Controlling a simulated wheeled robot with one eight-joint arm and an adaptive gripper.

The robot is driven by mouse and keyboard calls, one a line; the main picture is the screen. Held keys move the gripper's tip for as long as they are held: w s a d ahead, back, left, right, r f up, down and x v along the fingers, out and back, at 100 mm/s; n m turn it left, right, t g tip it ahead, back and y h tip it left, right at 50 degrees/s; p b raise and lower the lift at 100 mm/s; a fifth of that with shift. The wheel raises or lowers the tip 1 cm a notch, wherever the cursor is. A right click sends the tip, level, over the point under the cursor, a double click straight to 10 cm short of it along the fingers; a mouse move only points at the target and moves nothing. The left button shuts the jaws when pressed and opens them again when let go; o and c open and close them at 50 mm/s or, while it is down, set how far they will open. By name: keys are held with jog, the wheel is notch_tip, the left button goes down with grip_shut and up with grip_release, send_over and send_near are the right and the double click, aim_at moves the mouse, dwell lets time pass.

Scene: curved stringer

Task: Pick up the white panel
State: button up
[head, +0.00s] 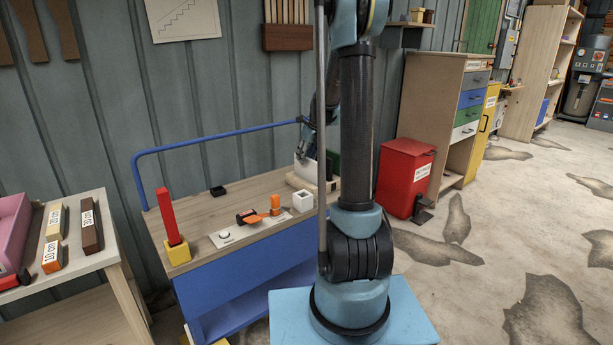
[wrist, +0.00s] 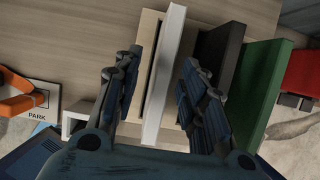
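The white panel (wrist: 165,75) stands upright on edge in the wrist view, between a light wooden piece on its left and a dark panel (wrist: 220,55) on its right. It shows small in the head view (head: 306,168), partly hidden by my arm. My gripper (wrist: 160,62) is open, with one finger on each side of the white panel. Whether either finger touches the panel is unclear.
A green panel (wrist: 265,85) stands right of the dark one, close to the right finger. On the blue-sided cart (head: 235,210) are an orange tool (head: 262,212), a small white box (head: 303,201) and a red bar (head: 168,216). A red bin (head: 404,177) stands beside the cart.

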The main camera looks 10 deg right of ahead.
aim_at(305, 167)
jog(key=shift+d+x, duration=0.15)
jog(key=shift+x, duration=1.5)
jog(key=shift+d+x, duration=0.15)
jog(key=shift+x, duration=1.55)
jog(key=shift+s+f, duration=0.15)
jog(key=shift+f, duration=0.15)
grip_shut()
